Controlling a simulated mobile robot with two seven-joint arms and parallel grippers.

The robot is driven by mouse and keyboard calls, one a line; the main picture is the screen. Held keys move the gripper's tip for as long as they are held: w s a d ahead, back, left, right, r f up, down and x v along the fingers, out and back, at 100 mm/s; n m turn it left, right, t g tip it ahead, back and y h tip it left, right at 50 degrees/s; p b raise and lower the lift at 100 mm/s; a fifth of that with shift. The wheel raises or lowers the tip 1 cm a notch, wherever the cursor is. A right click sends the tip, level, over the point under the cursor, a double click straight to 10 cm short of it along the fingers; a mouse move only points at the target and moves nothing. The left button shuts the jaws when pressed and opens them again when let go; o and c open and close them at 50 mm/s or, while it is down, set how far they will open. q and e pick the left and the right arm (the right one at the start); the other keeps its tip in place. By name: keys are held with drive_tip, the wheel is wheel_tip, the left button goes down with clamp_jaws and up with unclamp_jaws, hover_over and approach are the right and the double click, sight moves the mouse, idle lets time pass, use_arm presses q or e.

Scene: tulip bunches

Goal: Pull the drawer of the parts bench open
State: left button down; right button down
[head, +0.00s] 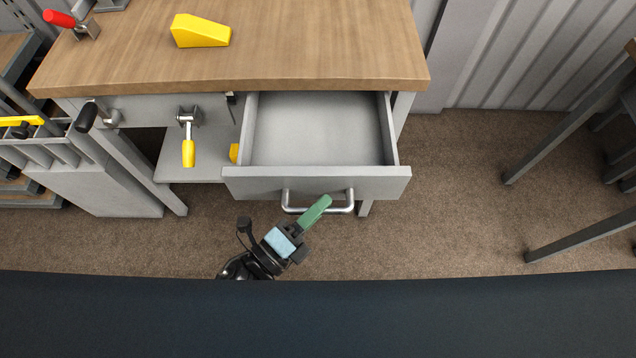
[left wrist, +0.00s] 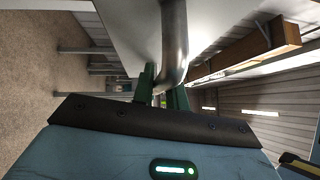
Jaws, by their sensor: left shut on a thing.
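The grey drawer (head: 317,184) of the parts bench (head: 240,86) stands pulled out, and its inside is empty where I can see it. Its silver bar handle (head: 335,208) is on the drawer front. My left gripper (head: 316,210) has green fingers shut on the handle near its middle. In the left wrist view the handle (left wrist: 174,45) passes between the green fingers (left wrist: 163,92). My right gripper is in neither view.
A yellow wedge (head: 200,31) and a red-handled clamp (head: 66,20) are on the wooden bench top. A yellow-handled crank (head: 188,145) hangs left of the drawer. A dark blue band (head: 320,318) crosses the bottom.

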use_arm(q)
drive_tip(key=shift+s, duration=0.4)
drive_tip(key=c, duration=1.4)
unclamp_jaws()
drive_tip(key=v, duration=0.7)
drive_tip(key=shift+s+a+b, duration=0.25)
drive_tip(key=shift+a+b, duration=0.1)
drive_tip(key=shift+b, duration=0.05)
drive_tip(key=shift+f, duration=0.1)
